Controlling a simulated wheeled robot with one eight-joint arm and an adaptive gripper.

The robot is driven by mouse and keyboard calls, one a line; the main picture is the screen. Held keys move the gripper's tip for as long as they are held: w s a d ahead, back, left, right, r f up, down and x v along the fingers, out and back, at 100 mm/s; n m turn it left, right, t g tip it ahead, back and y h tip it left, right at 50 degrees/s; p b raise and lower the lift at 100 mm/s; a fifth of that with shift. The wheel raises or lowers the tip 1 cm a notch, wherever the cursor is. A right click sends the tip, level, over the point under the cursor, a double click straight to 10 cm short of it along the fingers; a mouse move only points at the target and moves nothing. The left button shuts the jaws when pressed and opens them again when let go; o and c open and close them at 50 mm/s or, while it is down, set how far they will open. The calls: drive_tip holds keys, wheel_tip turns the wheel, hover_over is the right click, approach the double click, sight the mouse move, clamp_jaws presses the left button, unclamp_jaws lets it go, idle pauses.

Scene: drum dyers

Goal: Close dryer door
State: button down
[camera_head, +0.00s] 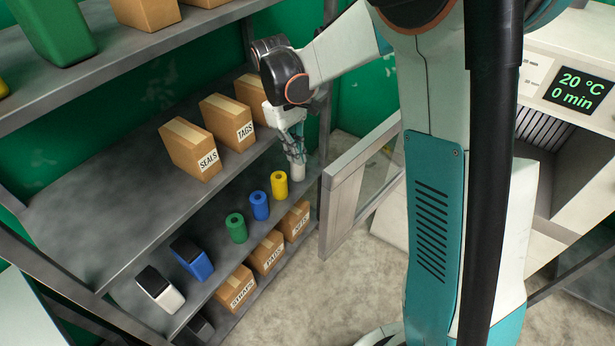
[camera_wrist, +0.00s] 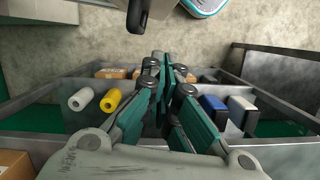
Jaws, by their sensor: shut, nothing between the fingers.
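The dryer (camera_head: 565,120) stands at the right of the head view, with a display reading 20 °C and 0 min. Its front opening is partly visible behind my column. The dryer door (camera_head: 343,197), a grey frame with a clear pane, stands open at the centre, reaching toward the shelf; my column hides its right part. My gripper (camera_head: 296,150) is left of the door, by the right end of the shelf, apart from the door in the picture. In the wrist view my gripper (camera_wrist: 163,60) is shut and empty. I cannot make out the door there.
A grey metal shelf (camera_head: 75,225) fills the left side, holding boxes, coloured rolls and bins. A yellow roll (camera_head: 279,185) and a white roll (camera_head: 297,172) lie close below my gripper. Bare floor (camera_head: 310,290) is free in front of the shelf.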

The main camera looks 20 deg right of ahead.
drive_tip(key=s+d+f+b, duration=0.3)
drive_tip(key=s+f, duration=0.2)
drive_tip(key=f, duration=0.5)
drive_tip(key=shift+s, duration=0.35)
